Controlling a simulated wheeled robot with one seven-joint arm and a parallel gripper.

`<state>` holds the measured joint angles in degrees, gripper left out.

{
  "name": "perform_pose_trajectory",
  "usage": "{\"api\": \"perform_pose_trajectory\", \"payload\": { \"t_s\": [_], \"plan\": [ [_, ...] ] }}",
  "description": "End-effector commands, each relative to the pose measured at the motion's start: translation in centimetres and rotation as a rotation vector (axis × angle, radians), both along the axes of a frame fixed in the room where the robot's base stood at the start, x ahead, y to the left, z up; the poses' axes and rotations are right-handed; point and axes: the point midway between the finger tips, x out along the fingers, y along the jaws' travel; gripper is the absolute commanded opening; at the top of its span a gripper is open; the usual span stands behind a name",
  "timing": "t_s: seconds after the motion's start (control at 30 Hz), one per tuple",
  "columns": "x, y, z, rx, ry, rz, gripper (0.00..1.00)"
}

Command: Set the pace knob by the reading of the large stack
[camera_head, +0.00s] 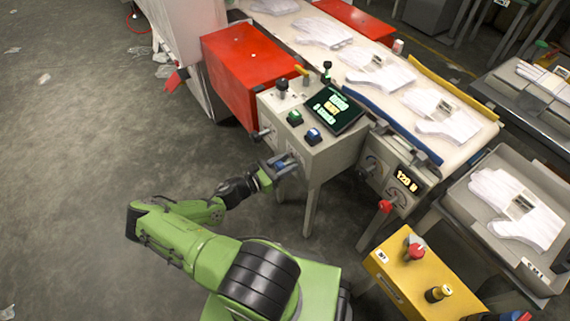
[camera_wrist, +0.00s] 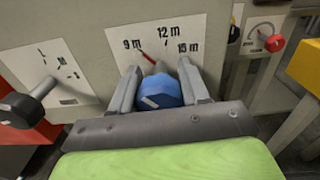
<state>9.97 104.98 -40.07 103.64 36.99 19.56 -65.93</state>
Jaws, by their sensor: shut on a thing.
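The blue pace knob (camera_wrist: 160,91) sits on a white dial plate (camera_wrist: 158,50) marked 9 m, 12 m and 15 m. Its red pointer (camera_wrist: 145,55) lies close to the 9 m mark. My gripper (camera_wrist: 157,88) is shut on the knob, one finger on each side. In the head view my gripper (camera_head: 284,166) is at the front of the grey console (camera_head: 325,150). A stack of white gloves (camera_head: 515,208) with a paper band lies in the grey bin at the right. I cannot read its band or tell whether this is the large stack.
The console top has a dark screen (camera_head: 334,109) with small text, a green button (camera_head: 295,118) and a blue button (camera_head: 313,136). A black-handled lever (camera_wrist: 38,98) is left of the dial. A yellow box (camera_head: 420,285) stands right of my base; open floor lies left.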

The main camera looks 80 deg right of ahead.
Motion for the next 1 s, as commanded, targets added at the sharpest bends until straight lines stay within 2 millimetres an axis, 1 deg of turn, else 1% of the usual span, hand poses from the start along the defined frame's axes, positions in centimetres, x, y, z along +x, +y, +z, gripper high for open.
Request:
{"api": "perform_pose_trajectory", "payload": {
  "t_s": [0.17, 0.37, 1.0],
  "plan": [
    [0.0, 0.02, -0.03, -0.026, -0.029, 0.0, 0.15],
    [-0.03, 0.05, -0.08, -0.098, -0.113, -0.001, 0.15],
    [-0.11, 0.13, -0.15, -0.483, -0.55, -0.001, 0.15]
  ]
}}
